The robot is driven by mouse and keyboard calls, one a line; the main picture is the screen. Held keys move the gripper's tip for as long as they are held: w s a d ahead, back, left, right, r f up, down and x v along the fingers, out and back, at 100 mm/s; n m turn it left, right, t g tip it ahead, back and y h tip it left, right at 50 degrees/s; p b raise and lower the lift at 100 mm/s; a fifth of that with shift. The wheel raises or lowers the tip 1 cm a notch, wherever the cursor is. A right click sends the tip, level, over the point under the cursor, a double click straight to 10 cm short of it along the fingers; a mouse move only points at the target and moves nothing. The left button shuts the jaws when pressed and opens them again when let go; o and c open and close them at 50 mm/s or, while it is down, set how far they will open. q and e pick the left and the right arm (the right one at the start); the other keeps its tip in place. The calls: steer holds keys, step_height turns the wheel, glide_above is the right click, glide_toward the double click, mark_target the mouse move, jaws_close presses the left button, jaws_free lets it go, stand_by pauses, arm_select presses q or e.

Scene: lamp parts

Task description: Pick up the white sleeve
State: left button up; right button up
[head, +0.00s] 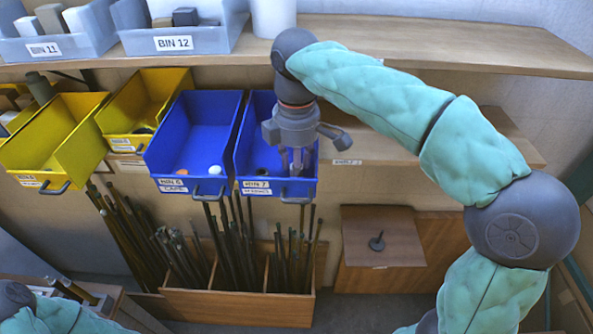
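No white part is clearly marked as the sleeve. A white cylinder (273,17) stands on the top shelf in the head view, cut off by the upper edge. A small round white piece (215,170) lies at the front of blue BIN 6 (193,124). My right gripper (297,162) points down over and partly into blue BIN 7 (246,150). It covers much of that bin, and whether its fingers hold anything is unclear.
Yellow bins (58,140) stand left of the blue ones. Grey BIN 12 (183,38) is on the top shelf (440,45). Dark rods stand in a wooden rack (238,307) below. A wooden box (382,232) is at right. The top shelf's right part is clear.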

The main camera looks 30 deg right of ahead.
steer(key=shift+f, duration=0.55)
steer(key=c, duration=0.7)
steer(key=shift+o, duration=0.2)
steer(key=shift+r, duration=0.15)
